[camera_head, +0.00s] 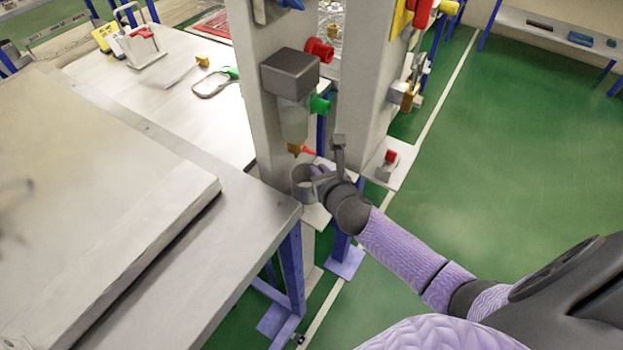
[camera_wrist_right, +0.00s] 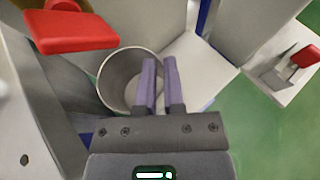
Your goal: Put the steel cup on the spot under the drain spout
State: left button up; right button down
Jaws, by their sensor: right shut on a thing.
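The steel cup (camera_head: 301,190) is an open grey cylinder in the middle of the head view. My right gripper (camera_head: 318,172) is shut on the right side of its rim. In the right wrist view the cup (camera_wrist_right: 112,80) shows its open mouth, with the purple fingers (camera_wrist_right: 160,70) at its wall. The drain spout (camera_head: 295,149) is a small brass fitting with a red lever, below the grey box on the post. The cup is just below it. A pale ledge (camera_head: 318,217) shows beneath the cup; whether they touch I cannot tell. My left gripper is not in view.
A grey post (camera_head: 266,110) carries a dark grey box (camera_head: 290,73) with red and green knobs. A second post (camera_head: 360,110) stands to its right. The steel table (camera_head: 270,207) has its corner close left of the cup. Green floor on the right is clear.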

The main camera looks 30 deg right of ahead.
aim_at(310, 175)
jog(key=shift+w+a+f, duration=0.1)
jog(key=shift+w+a, duration=0.4)
jog(key=shift+w, duration=0.35)
notch_tip(310, 175, down, 4)
jog(key=b, duration=0.2)
jog(key=shift+b, duration=0.35)
jog(key=shift+r, duration=0.35)
jog(key=shift+f, duration=0.15)
jog(key=c, duration=0.7)
grip_release()
